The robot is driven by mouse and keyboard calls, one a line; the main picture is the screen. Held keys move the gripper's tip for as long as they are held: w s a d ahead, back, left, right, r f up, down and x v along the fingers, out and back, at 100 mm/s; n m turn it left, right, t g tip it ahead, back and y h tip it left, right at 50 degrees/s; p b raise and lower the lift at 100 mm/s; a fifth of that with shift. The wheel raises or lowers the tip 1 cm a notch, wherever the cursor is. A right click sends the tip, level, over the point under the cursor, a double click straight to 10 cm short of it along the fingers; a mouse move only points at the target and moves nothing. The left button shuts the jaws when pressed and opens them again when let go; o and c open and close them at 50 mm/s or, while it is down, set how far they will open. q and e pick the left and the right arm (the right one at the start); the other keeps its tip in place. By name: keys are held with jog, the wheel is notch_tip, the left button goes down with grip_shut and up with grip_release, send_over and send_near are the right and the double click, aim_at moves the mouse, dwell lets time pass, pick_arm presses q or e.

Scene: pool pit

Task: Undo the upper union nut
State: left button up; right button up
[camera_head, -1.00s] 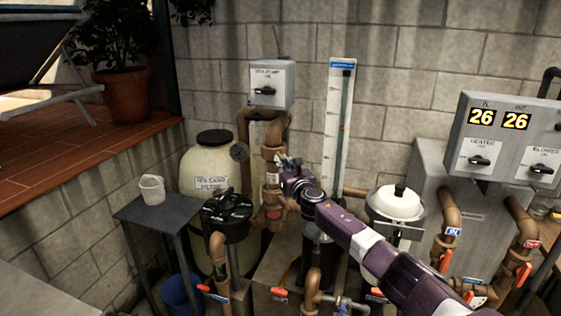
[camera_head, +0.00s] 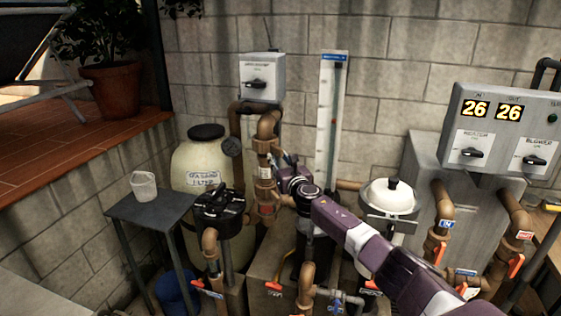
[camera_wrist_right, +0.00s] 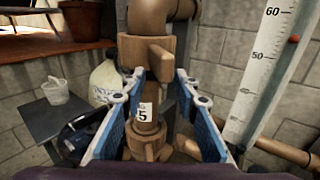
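The upper union nut (camera_wrist_right: 148,48) is a brown ring with a lug, on the vertical brown pipe. In the wrist view it sits just beyond the fingertips; in the head view it shows as a collar (camera_head: 262,146) below the pipe elbow. My right gripper (camera_wrist_right: 158,78) is open, its blue-padded fingers apart on either side of the pipe. No contact with the nut is visible. A white label reading 5 (camera_wrist_right: 145,113) is on the pipe between the fingers. In the head view the right gripper (camera_head: 277,163) is beside the pipe. My left gripper is not in view.
A gauge board (camera_head: 332,115) stands close right of the pipe. The sand filter (camera_head: 197,160) is behind left, with a black-topped valve (camera_head: 220,204) in front. A small table (camera_head: 150,209) holds a white cup (camera_head: 144,185). A white-lidded pot (camera_head: 388,197) stands right.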

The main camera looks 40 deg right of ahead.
jog(key=v, duration=1.1)
jog(key=shift+s, duration=0.45)
jog(key=shift+d+f, duration=0.1)
jog(key=shift+c, duration=0.5)
